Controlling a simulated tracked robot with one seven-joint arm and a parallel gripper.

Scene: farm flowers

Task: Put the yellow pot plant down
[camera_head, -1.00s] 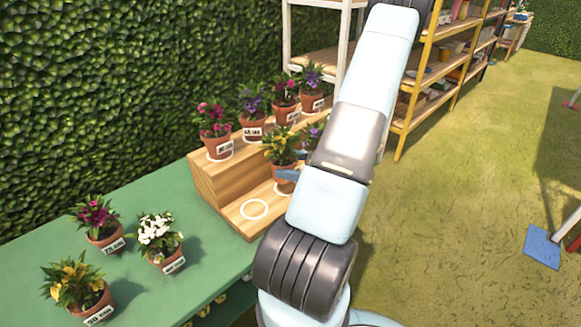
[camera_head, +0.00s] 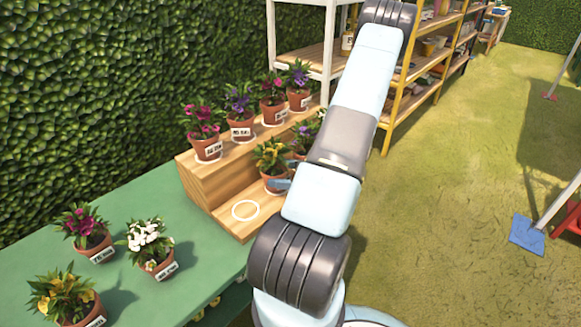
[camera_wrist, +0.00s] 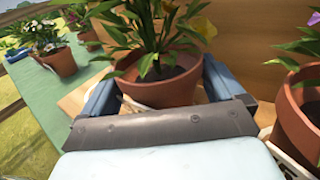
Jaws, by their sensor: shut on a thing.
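The yellow pot plant (camera_head: 272,158), yellow blooms in a terracotta pot, is over the lower step of the wooden stand (camera_head: 227,222), to the right of an empty white ring (camera_head: 246,210). My gripper (camera_wrist: 155,88) is shut on its pot (camera_wrist: 165,82), with one blue finger on each side. The pot looks upright, at or just above the step; I cannot tell if it touches. In the head view my arm partly covers the gripper (camera_head: 278,184).
Several potted flowers stand on the upper step, such as a pink one (camera_head: 204,147). A purple-flowered pot (camera_wrist: 299,112) is close on the right in the wrist view. White (camera_head: 154,263), magenta (camera_head: 91,242) and yellow (camera_head: 66,299) pots stand on the green table (camera_head: 30,255).

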